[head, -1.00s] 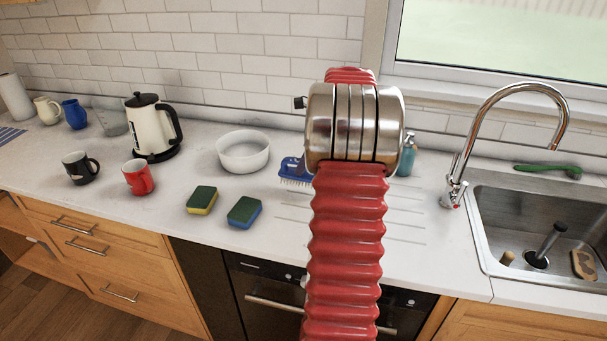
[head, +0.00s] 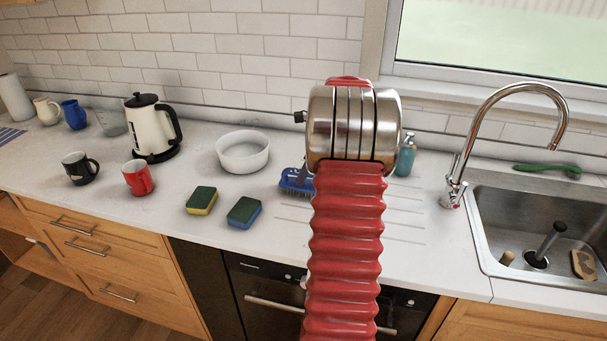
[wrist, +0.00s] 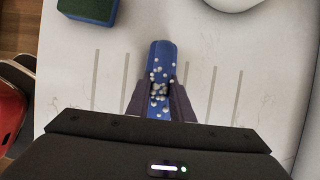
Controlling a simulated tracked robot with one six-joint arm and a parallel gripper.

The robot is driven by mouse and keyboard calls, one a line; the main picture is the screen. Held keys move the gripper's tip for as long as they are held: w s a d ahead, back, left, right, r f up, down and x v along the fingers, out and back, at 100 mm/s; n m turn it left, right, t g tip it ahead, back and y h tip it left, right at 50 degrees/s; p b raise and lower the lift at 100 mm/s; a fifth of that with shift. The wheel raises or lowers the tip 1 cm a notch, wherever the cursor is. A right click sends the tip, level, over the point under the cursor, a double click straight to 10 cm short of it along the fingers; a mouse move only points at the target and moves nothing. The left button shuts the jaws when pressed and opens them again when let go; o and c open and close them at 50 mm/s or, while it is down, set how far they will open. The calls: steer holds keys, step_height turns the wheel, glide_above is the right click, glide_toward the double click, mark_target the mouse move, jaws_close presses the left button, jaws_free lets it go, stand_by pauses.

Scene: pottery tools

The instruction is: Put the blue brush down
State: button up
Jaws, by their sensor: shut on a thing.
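The blue brush (head: 292,183) shows in the head view just left of my red arm, low over the grooved drainboard part of the worktop. Its bristles face down. I cannot tell whether they touch the surface. In the wrist view the blue brush (wrist: 161,60) points away from me between the two dark fingers of my gripper (wrist: 160,92), which are shut on it. White specks show on the brush between the fingers. In the head view my arm hides part of the brush and most of the gripper.
Two sponges (head: 244,211) (head: 201,200) lie left of the brush. A white bowl (head: 243,155) stands behind them. A teal bottle (head: 406,156) stands right of my arm, near the tap (head: 455,185) and sink (head: 490,240). A red mug (head: 138,178) and kettle (head: 152,128) stand further left.

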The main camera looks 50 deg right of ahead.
steer(key=o, duration=0.7)
steer(key=shift+r, duration=0.1)
steer(key=v, duration=1.2)
stand_by(0.3)
